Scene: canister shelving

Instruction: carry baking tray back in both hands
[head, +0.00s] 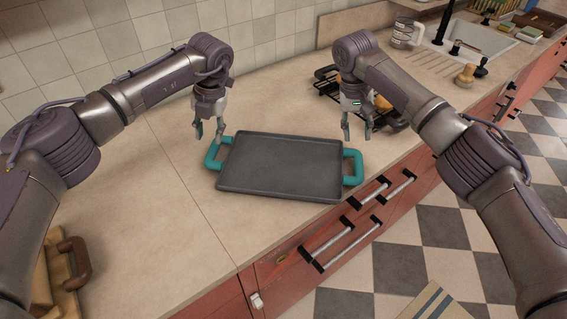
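The baking tray (281,167) is dark grey and rectangular, with a teal handle at each short end. It lies flat on the beige counter, close to the front edge above the red drawers. My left gripper (208,136) is open and empty, pointing down just above and behind the left handle (212,153). My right gripper (357,133) is open and empty, pointing down above and behind the right handle (353,168). Neither gripper appears to touch the tray.
A black rack (327,87) with something orange on it stands behind my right gripper. A sink (480,37), a glass jug (404,33) and a wooden-topped item (466,75) are at the back right. A brown-handled wooden item (68,268) sits front left.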

